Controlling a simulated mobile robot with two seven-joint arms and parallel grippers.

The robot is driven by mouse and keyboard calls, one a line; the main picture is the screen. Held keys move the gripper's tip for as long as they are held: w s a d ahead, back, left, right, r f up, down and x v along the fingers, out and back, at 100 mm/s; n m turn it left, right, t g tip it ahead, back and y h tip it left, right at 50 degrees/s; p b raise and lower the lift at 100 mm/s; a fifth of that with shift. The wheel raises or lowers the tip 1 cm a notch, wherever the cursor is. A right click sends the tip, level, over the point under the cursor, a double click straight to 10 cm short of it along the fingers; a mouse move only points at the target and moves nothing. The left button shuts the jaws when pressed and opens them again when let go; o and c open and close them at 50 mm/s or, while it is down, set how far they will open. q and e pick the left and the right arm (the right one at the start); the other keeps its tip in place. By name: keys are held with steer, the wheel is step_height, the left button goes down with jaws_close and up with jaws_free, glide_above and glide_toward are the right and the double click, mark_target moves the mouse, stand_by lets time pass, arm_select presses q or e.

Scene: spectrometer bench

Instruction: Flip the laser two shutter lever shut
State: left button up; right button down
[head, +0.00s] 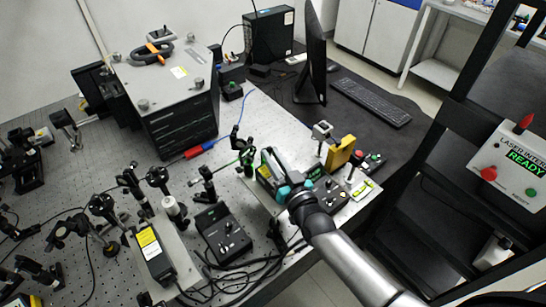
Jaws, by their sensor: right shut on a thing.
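My right arm comes in from the lower right, and its right gripper (268,160) is down over the right part of the optical bench. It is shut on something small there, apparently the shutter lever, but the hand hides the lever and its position. A laser body with a yellow label (264,173) shows partly beside and under the hand, on a light plate. Another black laser with a yellow label (149,244) lies on its own plate at the lower middle, clear of the gripper. My left gripper is not in view.
A black control box (224,233) and a second one (329,194) flank the hand. A yellow block (340,152) stands right of it. Optic posts crowd the left. A large instrument (170,85) stands behind. An interlock panel (512,163) reads READY at right.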

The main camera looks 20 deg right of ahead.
steer(key=shift+s+a+n, duration=0.15)
steer(key=shift+a+n, duration=0.25)
steer(key=shift+n, duration=0.8)
steer(key=c, duration=0.8)
jaws_free()
steer(key=s, duration=0.5)
steer(key=s+d, duration=0.1)
steer(key=s, duration=0.4)
steer(key=s+d, duration=0.1)
steer(key=s, duration=0.4)
steer(key=shift+d+f+b, duration=0.15)
steer(key=shift+f+b, duration=0.15)
steer(key=shift+b, duration=0.1)
